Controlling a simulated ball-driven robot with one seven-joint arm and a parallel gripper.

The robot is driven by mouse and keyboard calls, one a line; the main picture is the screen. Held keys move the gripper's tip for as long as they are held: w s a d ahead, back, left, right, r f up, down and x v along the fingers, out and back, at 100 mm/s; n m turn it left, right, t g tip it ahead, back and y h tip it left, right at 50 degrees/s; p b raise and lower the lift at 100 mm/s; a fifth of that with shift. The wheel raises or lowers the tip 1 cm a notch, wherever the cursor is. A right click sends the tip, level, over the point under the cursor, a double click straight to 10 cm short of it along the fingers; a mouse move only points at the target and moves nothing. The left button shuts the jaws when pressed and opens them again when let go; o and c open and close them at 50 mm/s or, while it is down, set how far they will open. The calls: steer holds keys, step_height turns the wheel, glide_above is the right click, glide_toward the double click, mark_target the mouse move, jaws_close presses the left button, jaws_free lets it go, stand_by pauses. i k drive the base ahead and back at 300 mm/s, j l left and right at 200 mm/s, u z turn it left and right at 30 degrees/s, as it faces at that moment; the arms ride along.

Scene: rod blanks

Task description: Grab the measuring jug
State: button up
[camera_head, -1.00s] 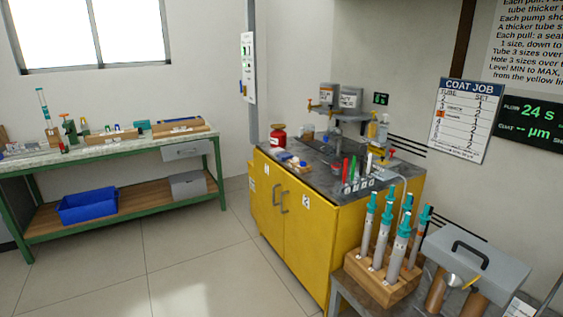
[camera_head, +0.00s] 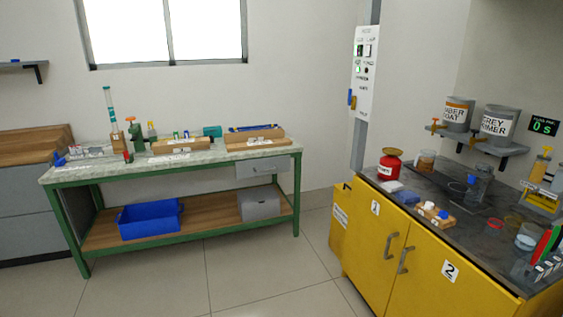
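I cannot tell for certain which vessel is the measuring jug. A clear, tall vessel (camera_head: 479,182) stands on the dark top of the yellow cabinet, below the grey dispenser. A smaller clear vessel with brownish contents (camera_head: 426,161) stands further back, right of the red can. Any graduations are too small to read. Both stand upright and apart from any gripper. My gripper is not in view.
The yellow cabinet (camera_head: 378,241) also bears a red can (camera_head: 389,167), a wooden block with small jars (camera_head: 436,213) and shallow dishes (camera_head: 527,237). A green-framed bench (camera_head: 190,164) stands left. Floor between is clear.

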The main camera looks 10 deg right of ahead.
mark_target(427, 158)
steer(key=i+z, duration=0.1)
steer(key=i, duration=0.5)
steer(key=i+j+z, duration=0.1)
steer(key=i, duration=0.55)
steer(key=i+j, duration=0.15)
steer(key=i, duration=0.45)
steer(key=z, duration=0.05)
